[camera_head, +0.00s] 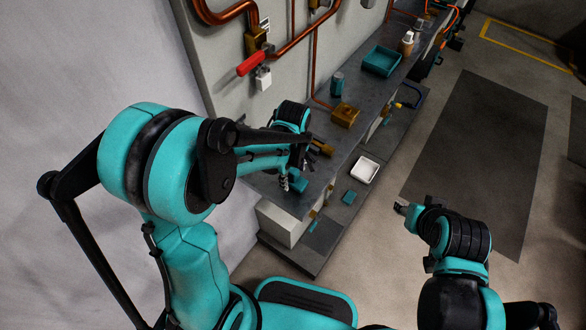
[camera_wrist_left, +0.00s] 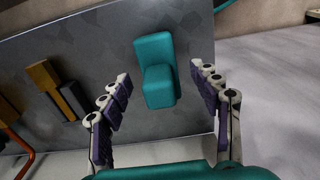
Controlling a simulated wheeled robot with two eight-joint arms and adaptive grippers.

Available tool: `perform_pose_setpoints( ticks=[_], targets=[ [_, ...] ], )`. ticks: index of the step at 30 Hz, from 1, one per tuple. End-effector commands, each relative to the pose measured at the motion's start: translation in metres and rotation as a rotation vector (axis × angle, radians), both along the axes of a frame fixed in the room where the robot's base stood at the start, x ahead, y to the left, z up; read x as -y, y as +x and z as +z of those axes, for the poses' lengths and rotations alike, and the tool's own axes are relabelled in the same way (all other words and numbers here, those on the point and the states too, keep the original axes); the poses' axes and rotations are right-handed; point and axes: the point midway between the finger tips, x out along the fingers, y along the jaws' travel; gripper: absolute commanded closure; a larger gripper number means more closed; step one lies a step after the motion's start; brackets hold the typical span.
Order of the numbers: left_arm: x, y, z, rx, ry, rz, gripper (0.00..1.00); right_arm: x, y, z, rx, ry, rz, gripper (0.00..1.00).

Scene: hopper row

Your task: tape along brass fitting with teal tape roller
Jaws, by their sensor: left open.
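A teal two-part block, which looks like the teal tape roller (camera_wrist_left: 158,86), lies on the grey bench top. In the left wrist view it sits between the spread fingers of my left gripper (camera_wrist_left: 164,95), with a gap on each side. In the head view the roller (camera_head: 298,184) shows partly below my left gripper (camera_head: 291,180), whose arm hides some of it. A brass-coloured block (camera_head: 345,115), possibly the brass fitting, sits further along the bench. My right gripper (camera_head: 404,208) is over the floor, away from the bench; its jaws are too small to read.
A brass and black piece (camera_wrist_left: 56,88) lies left of the roller; it shows in the head view (camera_head: 321,147). A teal can (camera_head: 337,84), teal tray (camera_head: 382,60) and cup (camera_head: 407,43) stand further back. A white tray (camera_head: 365,169) is on the lower shelf. Copper pipes (camera_head: 290,48) line the wall.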

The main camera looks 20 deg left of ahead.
Motion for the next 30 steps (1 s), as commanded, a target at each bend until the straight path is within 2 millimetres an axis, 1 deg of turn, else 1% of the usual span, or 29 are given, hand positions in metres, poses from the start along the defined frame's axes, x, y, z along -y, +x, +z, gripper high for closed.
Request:
perform_pose_setpoints(
  ticks=[1, 6, 15, 16, 17, 18, 20, 21, 22, 23, 24, 25, 30],
  targets=[
    [0.0, 0.0, -0.01, 0.0, 0.0, 0.0, 0.37, 0.0, 0.0, -0.006, 0.0, 0.0, 0.0, 0.6],
    [0.0, 0.0, -0.022, 0.001, 0.0, -0.001, 0.37, 0.0, 0.0, -0.01, 0.0, 0.0, 0.0, 0.6],
    [0.0, 0.0, -0.024, 0.001, 0.0, -0.001, 0.37, 0.0, 0.0, -0.01, 0.0, 0.0, 0.0, 0.6],
    [0.0, 0.0, -0.024, 0.001, 0.0, -0.001, 0.42, 0.0, 0.0, -0.01, 0.0, 0.0, 0.0, 0.6],
    [0.0, 0.0, -0.024, 0.001, 0.0, -0.001, 0.5, 0.0, 0.0, -0.01, 0.0, 0.0, 0.0, 0.6],
    [0.0, 0.0, -0.024, 0.001, 0.0, -0.001, 0.61, 0.0, 0.0, -0.01, 0.0, 0.0, 0.0, 0.6],
    [0.0, 0.0, -0.024, 0.001, 0.0, -0.001, 0.77, 0.0, 0.0, -0.01, 0.0, 0.0, 0.0, 0.6],
    [0.0, 0.0, -0.024, 0.001, 0.0, -0.001, 0.87, 0.0, 0.0, -0.01, 0.0, 0.0, 0.0, 0.6],
    [0.0, 0.0, -0.024, 0.001, 0.0, -0.001, 0.95, 0.0, 0.0, -0.01, 0.0, 0.0, 0.0, 0.6],
    [0.0, 0.0, -0.024, 0.001, 0.0, -0.001, 0.96, 0.0, 0.0, -0.01, 0.0, 0.0, 0.0, 0.6],
    [0.0, 0.0, -0.024, 0.001, 0.0, -0.001, 0.57, 0.0, 0.0, -0.01, 0.0, 0.0, 0.0, 0.6],
    [0.0, 0.0, -0.024, 0.001, 0.0, -0.001, 0.53, 0.0, 0.0, -0.01, 0.0, 0.0, 0.0, 0.6],
    [0.0, 0.0, -0.024, 0.001, 0.0, -0.001, 0.53, 0.0, 0.0, -0.01, 0.0, 0.0, 0.0, 0.6]
  ],
)
